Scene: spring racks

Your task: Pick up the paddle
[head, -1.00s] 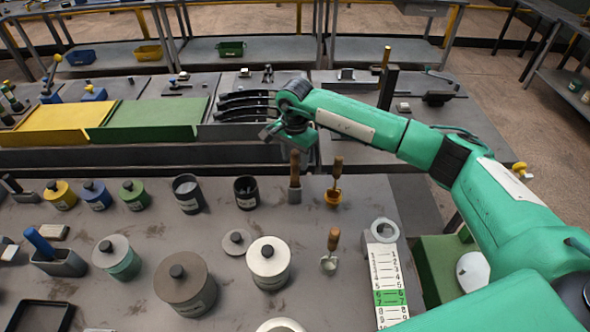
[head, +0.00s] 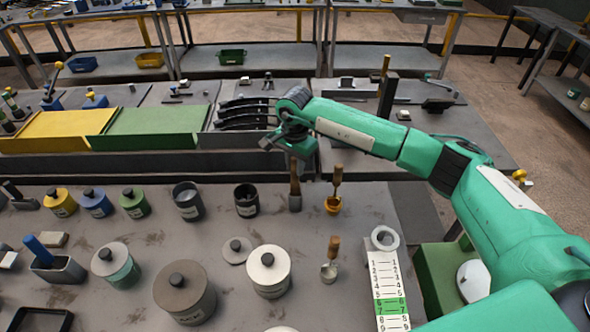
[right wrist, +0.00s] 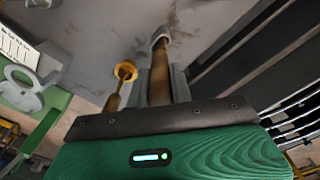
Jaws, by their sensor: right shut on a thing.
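The paddle (head: 295,203) has a brown wooden handle and a grey end. In the head view it stands upright at the back of the near table, and I cannot tell whether its end touches the table. My right gripper (head: 291,152) is at the top of its handle. In the right wrist view the handle of the paddle (right wrist: 160,68) runs between the two fingers of my right gripper (right wrist: 160,85), which is shut on it. The upper handle is partly hidden by the gripper. My left gripper is not in view.
A yellow ladle with a wooden handle (head: 334,203) stands close right of the paddle, and a black cup (head: 247,199) close left. A smaller scoop (head: 330,271) and lidded pots (head: 268,284) are nearer. A long dark rack edge (head: 150,163) lies behind.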

